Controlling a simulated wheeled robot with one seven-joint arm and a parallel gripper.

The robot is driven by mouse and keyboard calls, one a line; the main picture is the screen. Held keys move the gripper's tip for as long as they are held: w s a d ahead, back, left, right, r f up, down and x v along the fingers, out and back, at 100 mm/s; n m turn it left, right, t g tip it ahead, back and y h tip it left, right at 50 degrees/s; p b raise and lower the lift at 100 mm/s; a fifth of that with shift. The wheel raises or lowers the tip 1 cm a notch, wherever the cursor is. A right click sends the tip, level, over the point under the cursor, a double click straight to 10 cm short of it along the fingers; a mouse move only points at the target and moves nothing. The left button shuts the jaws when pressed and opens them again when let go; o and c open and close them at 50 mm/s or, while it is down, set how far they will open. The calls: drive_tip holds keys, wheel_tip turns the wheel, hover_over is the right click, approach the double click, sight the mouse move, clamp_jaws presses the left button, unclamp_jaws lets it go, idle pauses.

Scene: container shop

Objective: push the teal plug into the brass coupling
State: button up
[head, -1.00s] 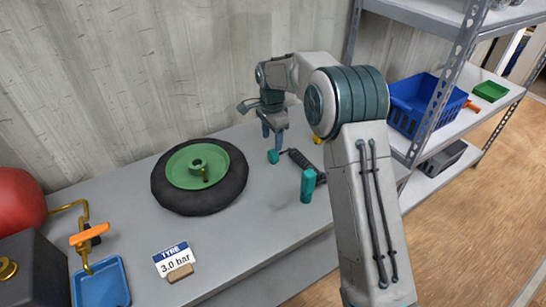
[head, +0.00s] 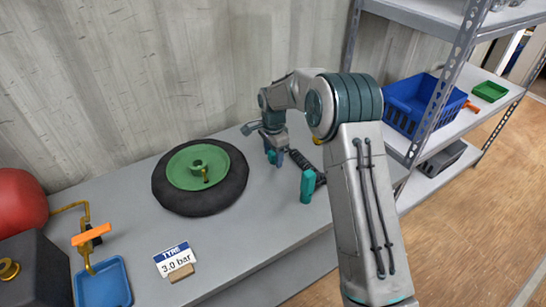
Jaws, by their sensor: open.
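A teal cylinder (head: 307,186) is at the other end of that black part. My gripper (head: 275,156) is open, pointing down, with its fingers at the small teal piece and partly hiding it. I cannot tell whether they touch it. A brass pipe with an orange lever (head: 92,235) is at the lower left and ends above a blue tray. A brass fitting (head: 8,270) is on the dark box; I cannot tell which is the coupling.
A tyre with a green hub (head: 200,178) lies mid-bench. A blue tray (head: 103,284), a "3.0 bar" card (head: 174,260), a dark box (head: 38,265) and a red tank (head: 18,200) are at the left. A metal shelf (head: 412,150) stands right.

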drive_tip(key=c, duration=1)
drive_tip(key=shift+r, duration=0.5)
drive_tip(key=r, duration=0.3)
drive_tip(key=shift+d+r+b, duration=0.3)
drive_tip(key=shift+d, duration=0.1)
drive_tip(key=s+d+r, duration=0.1)
drive_tip(key=d+r, duration=0.2)
drive_tip(key=d, duration=0.2)
drive_tip(key=s+d+r+b, duration=0.1)
drive_tip(key=d+r, duration=0.2)
drive_tip(key=d, duration=0.2)
drive_tip(key=shift+d+r, duration=0.25)
drive_tip(key=shift+d, duration=0.1)
drive_tip(key=shift+s, duration=0.1)
